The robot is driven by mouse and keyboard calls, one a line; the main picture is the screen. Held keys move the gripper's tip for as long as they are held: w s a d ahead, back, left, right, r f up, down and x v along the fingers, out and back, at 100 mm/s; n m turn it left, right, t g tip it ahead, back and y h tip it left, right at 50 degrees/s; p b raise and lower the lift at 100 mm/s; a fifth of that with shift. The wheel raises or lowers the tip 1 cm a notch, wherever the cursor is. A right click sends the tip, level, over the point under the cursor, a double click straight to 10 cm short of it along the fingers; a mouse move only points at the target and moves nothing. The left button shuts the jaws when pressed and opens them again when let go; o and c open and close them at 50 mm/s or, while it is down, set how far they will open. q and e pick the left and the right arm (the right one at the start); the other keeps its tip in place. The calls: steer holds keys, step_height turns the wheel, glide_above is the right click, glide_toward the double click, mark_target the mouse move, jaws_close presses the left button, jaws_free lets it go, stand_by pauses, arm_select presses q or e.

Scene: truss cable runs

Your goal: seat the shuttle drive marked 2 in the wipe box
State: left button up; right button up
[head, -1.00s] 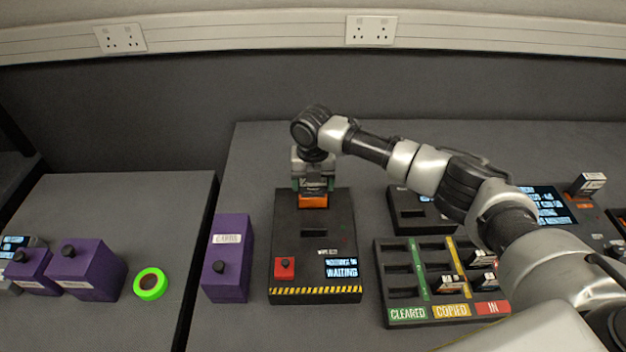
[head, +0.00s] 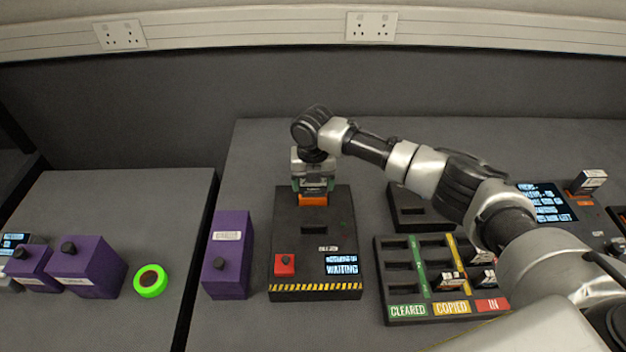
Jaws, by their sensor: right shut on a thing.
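The wipe box (head: 285,230) is a dark box with a red button (head: 285,264), a yellow-black striped front edge and a small screen (head: 341,264) that reads as waiting. My right gripper (head: 314,190) is over the back end of the box, pointing down and shut. The drive in its jaws is mostly hidden, and its number cannot be read. An orange block (head: 313,199) shows just under the fingers at the box's top. I cannot tell how deep the drive sits there. My left gripper is not in view.
A rack (head: 394,316) marked CLEARED, COPIED and IN holds several drives, right of the box. A purple box (head: 228,255) stands close on the left. Beyond a table gap are more purple boxes (head: 88,267) and green tape (head: 150,281). Another drive (head: 588,182) stands upright at far right.

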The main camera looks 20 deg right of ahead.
steer(key=shift+f+b, duration=0.3)
steer(key=shift+f, duration=0.7)
stand_by(0.4)
steer(key=o, duration=1.1)
step_height(320, 180, up, 8)
steer(key=p, duration=0.7)
steer(key=shift+f, duration=0.2)
steer(key=shift+f, duration=0.1)
